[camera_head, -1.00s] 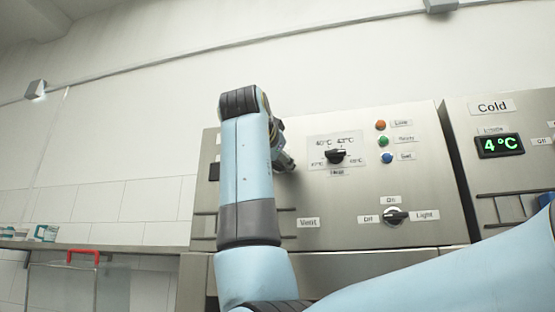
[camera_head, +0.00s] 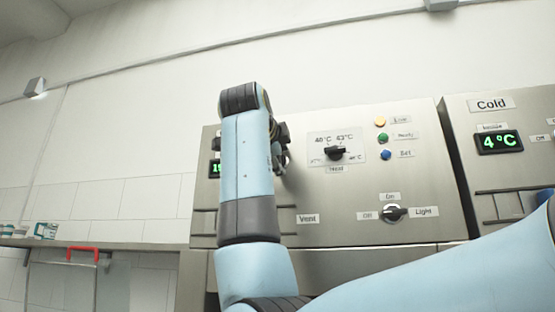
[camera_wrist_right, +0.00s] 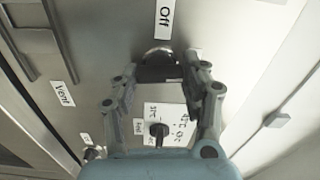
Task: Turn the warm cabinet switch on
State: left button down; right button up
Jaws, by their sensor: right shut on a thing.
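The warm cabinet switch (camera_wrist_right: 158,60) is a dark bar knob on a round metal base, below an "Off" label in the right wrist view. My right gripper (camera_wrist_right: 162,75) is shut on the bar of this switch, one finger at each end. In the head view my right gripper (camera_head: 281,150) is at the steel panel (camera_head: 432,175), partly behind my arm, and the switch is hidden there. A green-lit display (camera_head: 215,169) shows partly at the panel's left. My left gripper is not in view.
A heat dial (camera_head: 336,153) sits right of my gripper. Beyond it are a yellow lit lamp (camera_head: 379,121), a green lamp (camera_head: 383,138) and a blue lamp (camera_head: 386,155). The light switch (camera_head: 396,213) is below. The cold cabinet display (camera_head: 499,142) reads 4°C.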

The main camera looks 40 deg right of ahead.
jog(key=shift+f+m, duration=0.15)
jog(key=shift+m, duration=0.45)
jog(key=o, duration=1.2)
jog(key=shift+c, duration=0.2)
jog(key=shift+s+a, duration=0.1)
jog(key=v, duration=0.7)
jog(key=shift+s+a, duration=0.1)
jog(key=shift+a, duration=0.1)
